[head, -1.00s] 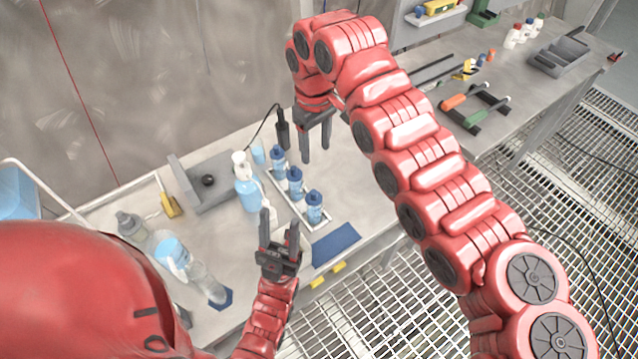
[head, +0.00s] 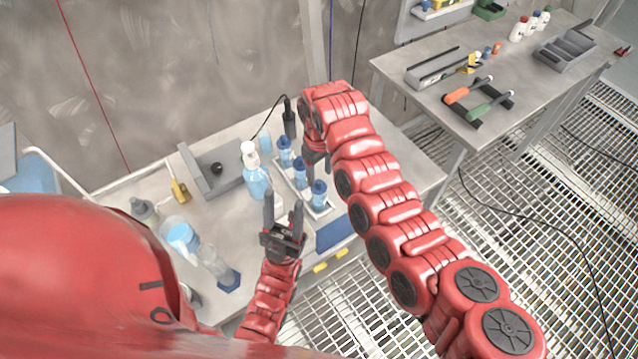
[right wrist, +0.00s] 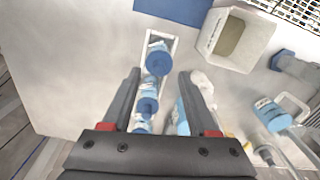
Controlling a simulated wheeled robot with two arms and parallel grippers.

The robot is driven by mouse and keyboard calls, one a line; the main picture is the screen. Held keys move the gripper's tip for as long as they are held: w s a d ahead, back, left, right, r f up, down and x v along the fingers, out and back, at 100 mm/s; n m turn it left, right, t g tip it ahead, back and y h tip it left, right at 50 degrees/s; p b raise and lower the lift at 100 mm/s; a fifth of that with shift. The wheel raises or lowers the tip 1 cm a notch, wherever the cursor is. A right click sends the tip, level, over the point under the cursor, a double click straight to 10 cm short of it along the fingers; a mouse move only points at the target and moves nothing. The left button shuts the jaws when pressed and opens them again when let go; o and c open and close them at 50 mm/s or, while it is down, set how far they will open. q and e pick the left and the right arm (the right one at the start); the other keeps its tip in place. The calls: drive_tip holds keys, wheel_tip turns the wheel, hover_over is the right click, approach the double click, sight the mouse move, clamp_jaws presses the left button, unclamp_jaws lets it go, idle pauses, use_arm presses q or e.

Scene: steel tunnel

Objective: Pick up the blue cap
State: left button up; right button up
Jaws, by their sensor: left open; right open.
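Three small bottles with blue caps stand in a row in a white tray (head: 325,213). In the head view the caps are the back one (head: 284,143), the middle one (head: 299,162) and the front one (head: 319,187). My right gripper (head: 317,157) is beside the row, partly hidden by its arm. In the right wrist view its open fingers (right wrist: 160,74) point at the row. One blue cap (right wrist: 158,63) shows between the fingertips and another (right wrist: 148,105) lower between the fingers. Neither is gripped. My left gripper (head: 283,198) is open and empty, left of the tray.
A wash bottle (head: 256,178) stands left of the row. A clear cylinder with a blue base (head: 229,281) and a beaker (head: 181,236) are further left. A white open box (right wrist: 235,40) and a blue mat (head: 334,233) are near the tray. Bare bench lies right of my right gripper.

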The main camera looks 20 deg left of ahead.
sight(319, 182)
drive_tip(key=f, duration=0.1)
drive_tip(key=f+p, duration=0.1)
drive_tip(key=shift+w+a+f+p, duration=0.1)
drive_tip(key=shift+a+f+p, duration=0.1)
drive_tip(key=shift+f+p, duration=0.15)
drive_tip(key=shift+w+f, duration=0.1)
drive_tip(key=shift+f, duration=0.75)
clamp_jaws()
